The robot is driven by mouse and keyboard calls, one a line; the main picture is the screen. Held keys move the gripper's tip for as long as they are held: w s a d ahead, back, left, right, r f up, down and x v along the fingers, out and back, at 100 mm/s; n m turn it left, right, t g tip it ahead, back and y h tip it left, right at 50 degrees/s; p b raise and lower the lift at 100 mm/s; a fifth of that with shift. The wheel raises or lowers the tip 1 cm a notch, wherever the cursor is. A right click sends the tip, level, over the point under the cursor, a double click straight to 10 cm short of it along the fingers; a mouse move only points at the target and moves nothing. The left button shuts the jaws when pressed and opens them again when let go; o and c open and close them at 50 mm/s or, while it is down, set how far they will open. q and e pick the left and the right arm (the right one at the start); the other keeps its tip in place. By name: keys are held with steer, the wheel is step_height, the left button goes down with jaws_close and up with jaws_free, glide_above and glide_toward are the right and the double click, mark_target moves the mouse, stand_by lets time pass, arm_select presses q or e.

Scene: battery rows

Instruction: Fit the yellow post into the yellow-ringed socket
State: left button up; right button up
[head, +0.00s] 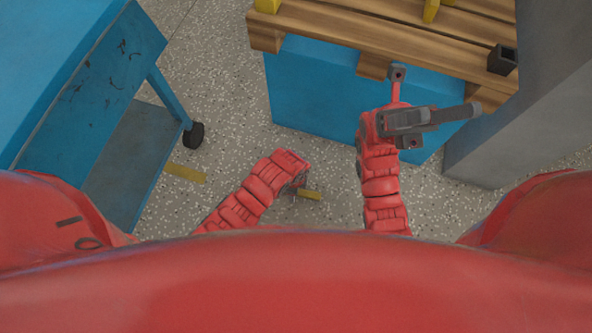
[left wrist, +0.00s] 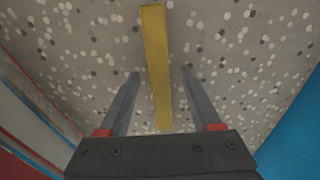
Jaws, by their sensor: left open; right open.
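Two yellow pieces show at the top of the head view, on the wooden slats: an upright-looking yellow piece (head: 431,11) and a yellow block (head: 267,5) at the left corner. Both are cut by the frame edge, and I cannot tell which is the post. No yellow-ringed socket can be made out. My right gripper (head: 456,113) is open and empty, in front of the slatted top and pointing right. My left gripper (left wrist: 158,80) is open and empty above the floor; in the head view its arm mostly hides it.
A wooden slatted top (head: 340,28) rests on a blue base (head: 310,85). A dark hollow block (head: 502,59) sits at its right, beside a grey column (head: 555,90). A blue cart (head: 90,90) stands left. A flat yellow strip (left wrist: 156,50) lies on the speckled floor below my left gripper.

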arm_select(q)
jaws_close()
stand_by(0.5)
